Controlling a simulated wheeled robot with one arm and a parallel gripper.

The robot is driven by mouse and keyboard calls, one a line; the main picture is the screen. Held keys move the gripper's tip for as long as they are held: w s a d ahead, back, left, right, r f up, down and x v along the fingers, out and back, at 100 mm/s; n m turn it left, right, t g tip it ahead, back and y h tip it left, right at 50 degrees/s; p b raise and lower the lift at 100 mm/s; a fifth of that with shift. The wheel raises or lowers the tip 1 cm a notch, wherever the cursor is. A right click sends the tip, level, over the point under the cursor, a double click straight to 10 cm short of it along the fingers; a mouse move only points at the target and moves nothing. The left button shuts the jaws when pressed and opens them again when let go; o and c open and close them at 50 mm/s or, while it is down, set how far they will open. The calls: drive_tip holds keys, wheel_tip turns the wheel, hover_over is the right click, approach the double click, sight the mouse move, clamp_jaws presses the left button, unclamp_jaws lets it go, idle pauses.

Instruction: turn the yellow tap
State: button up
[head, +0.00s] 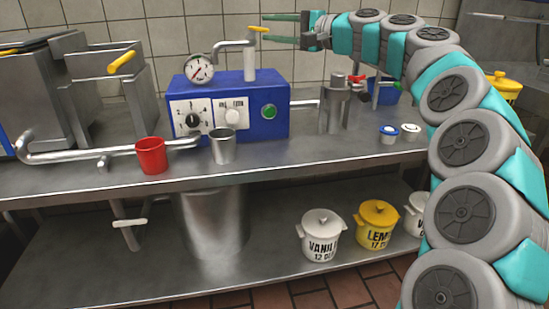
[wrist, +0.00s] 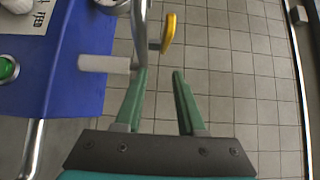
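The yellow tap handle (head: 258,29) sits on top of a pale upright post on the blue machine (head: 262,125), beside a curved metal spout. My gripper (head: 266,28) reaches in from the right at the handle's height, with its two green fingers apart. In the wrist view the yellow tap handle (wrist: 169,33) is just beyond the fingertips of my gripper (wrist: 160,72), closer to the line of the right finger. The gap between the fingers is empty. I cannot tell whether either finger touches the metal pipe near the left fingertip.
Another yellow handle (head: 122,62) is on the steel unit at left. A red cup (head: 151,155) and a metal cup (head: 222,146) stand on the counter before the machine. A metal device (head: 335,108) with a red handle stands under my arm. Labelled pots (head: 321,236) sit on the lower shelf.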

drive_tip(key=v, duration=0.8)
drive_tip(key=s+a+f+n+g+h, duration=0.4)
drive_tip(key=s+a+f, duration=0.3)
drive_tip(key=s+f, duration=0.45)
drive_tip(key=s+d+f+n+g+h+p, duration=0.1)
drive_tip(key=s+d+f+n+g+h, duration=0.1)
drive_tip(key=s+f, duration=0.8)
drive_tip(key=shift+s+f+g+h, duration=0.3)
drive_tip(key=shift+s+g+h, duration=0.4)
drive_tip(key=shift+s, duration=0.75)
drive_tip(key=shift+d, duration=0.1)
